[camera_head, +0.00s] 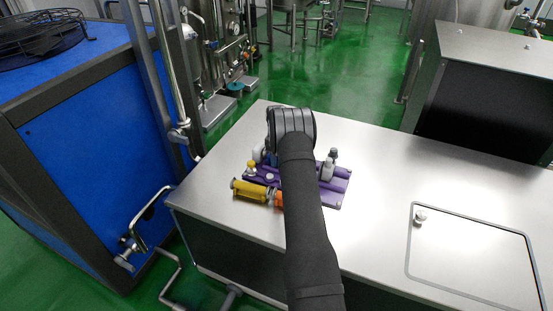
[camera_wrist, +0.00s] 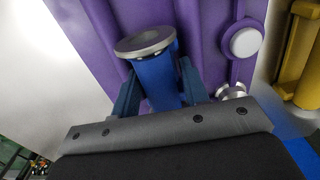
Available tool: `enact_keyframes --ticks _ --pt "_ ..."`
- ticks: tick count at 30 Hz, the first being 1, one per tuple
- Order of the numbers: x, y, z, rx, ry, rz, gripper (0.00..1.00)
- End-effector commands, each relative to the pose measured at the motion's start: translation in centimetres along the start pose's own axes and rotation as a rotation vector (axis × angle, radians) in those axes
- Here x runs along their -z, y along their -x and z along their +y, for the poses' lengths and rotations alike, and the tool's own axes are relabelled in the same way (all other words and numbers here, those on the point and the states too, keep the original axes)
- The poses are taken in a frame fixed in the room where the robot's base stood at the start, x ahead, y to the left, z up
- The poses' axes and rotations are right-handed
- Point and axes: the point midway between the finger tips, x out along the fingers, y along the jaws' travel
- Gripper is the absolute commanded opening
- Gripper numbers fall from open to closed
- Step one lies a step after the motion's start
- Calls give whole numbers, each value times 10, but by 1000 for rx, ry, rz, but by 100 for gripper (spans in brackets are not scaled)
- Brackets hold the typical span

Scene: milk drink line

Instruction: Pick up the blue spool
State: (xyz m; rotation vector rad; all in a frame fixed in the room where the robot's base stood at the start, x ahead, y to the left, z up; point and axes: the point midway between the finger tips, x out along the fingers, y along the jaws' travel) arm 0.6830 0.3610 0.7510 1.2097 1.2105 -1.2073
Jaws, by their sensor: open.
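The blue spool (camera_wrist: 156,80), with a grey metal end disc, shows in the wrist view against the purple base (camera_wrist: 92,28). My gripper (camera_wrist: 158,90) is open, with one dark blue finger on each side of the spool's body. I cannot tell whether the fingers touch it. In the head view the purple base (camera_head: 334,190) lies on the steel top, and my arm hides the gripper and the blue spool.
A yellow spool (camera_head: 249,190) and an orange part (camera_head: 278,198) lie at the base's left front. Grey upright parts (camera_head: 327,168) stand on its right side. A white round knob (camera_wrist: 245,42) is close to the gripper. The steel top (camera_head: 380,170) is clear towards the right.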

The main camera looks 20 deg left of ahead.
Motion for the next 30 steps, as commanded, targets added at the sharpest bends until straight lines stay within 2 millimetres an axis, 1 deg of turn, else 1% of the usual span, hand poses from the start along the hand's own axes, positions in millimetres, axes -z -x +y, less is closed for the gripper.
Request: enact_keyframes --ticks 1,5,6,7,20,26,30 --pt "0 0 0 0 0 0 37" --pt "0 0 0 0 0 0 11" --pt "0 0 0 0 0 0 4" --pt "0 0 0 0 0 0 0" --pt "-1 4 -2 -1 0 0 0" --pt "-6 16 -12 -1 -1 0 0" --pt "-13 24 -24 0 -1 -1 0"
